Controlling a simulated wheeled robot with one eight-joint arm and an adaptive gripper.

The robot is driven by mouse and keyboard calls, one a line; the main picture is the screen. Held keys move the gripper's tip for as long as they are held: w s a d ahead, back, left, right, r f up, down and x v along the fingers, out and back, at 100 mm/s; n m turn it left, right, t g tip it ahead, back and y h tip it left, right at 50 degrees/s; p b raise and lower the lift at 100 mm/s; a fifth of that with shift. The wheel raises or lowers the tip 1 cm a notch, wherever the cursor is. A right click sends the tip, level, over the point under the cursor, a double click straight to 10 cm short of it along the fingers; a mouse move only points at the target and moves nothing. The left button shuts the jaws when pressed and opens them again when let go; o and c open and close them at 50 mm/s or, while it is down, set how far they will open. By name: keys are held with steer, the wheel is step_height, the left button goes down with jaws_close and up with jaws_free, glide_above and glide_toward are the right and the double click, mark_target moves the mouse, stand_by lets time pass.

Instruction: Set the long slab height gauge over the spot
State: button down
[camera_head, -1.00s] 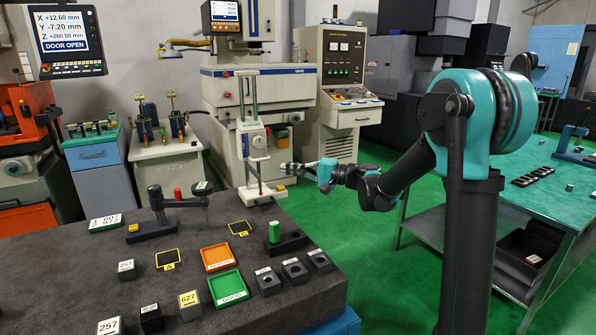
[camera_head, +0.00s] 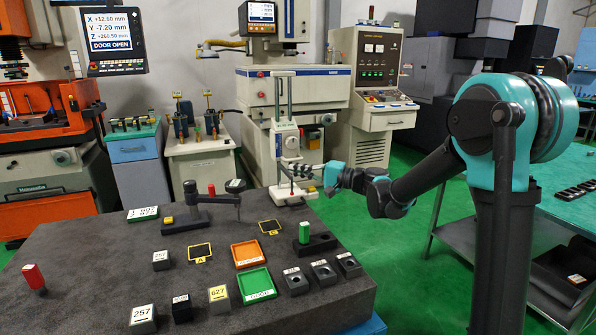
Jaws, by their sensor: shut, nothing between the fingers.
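A tall white height gauge (camera_head: 287,141) with two upright columns stands on a flat white base (camera_head: 290,198) at the back edge of the dark table. It looks upright. My gripper (camera_head: 290,172) is shut and points left at the gauge's lower part. Its fingertips overlap the gauge in the picture; I cannot tell whether they touch it. A dark stand on a long slab (camera_head: 186,224), with a red knob and an arm, lies left of the gauge. Two yellow-outlined black spots lie on the table: one marked A (camera_head: 200,251), the other (camera_head: 270,227) nearer the gauge.
An orange tray (camera_head: 247,254) and a green tray (camera_head: 257,284) lie mid-table. A dark block with a green cylinder (camera_head: 304,232) and several dark blocks stand to their right. Numbered cubes (camera_head: 143,316) line the front. The table's left part is mostly clear, with a red-topped peg (camera_head: 34,277).

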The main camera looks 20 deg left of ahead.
steer(key=s+a, duration=0.4)
steer(key=a, duration=0.2)
steer(key=shift+s, duration=0.4)
steer(key=shift+a, duration=0.15)
steer(key=w+d, duration=0.1)
steer(key=d, duration=1.2)
steer(key=shift+d, duration=0.2)
steer(key=shift+w, duration=0.1)
steer(key=s+d+f+h, duration=0.6)
steer(key=d+f, duration=0.2)
steer(key=d, duration=0.4)
steer(key=s+d+f+n+t+h, duration=0.1)
steer(key=s+d+f+h, duration=0.5)
steer(key=d+f, duration=0.3)
steer(key=s+d+f+h, duration=0.5)
steer(key=s+d+f, duration=0.3)
steer(key=d, duration=0.9)
steer(key=shift+s+f+n+t+h, duration=0.15)
steer(key=shift+f+n+t+h, duration=0.2)
steer(key=shift+f, duration=0.4)
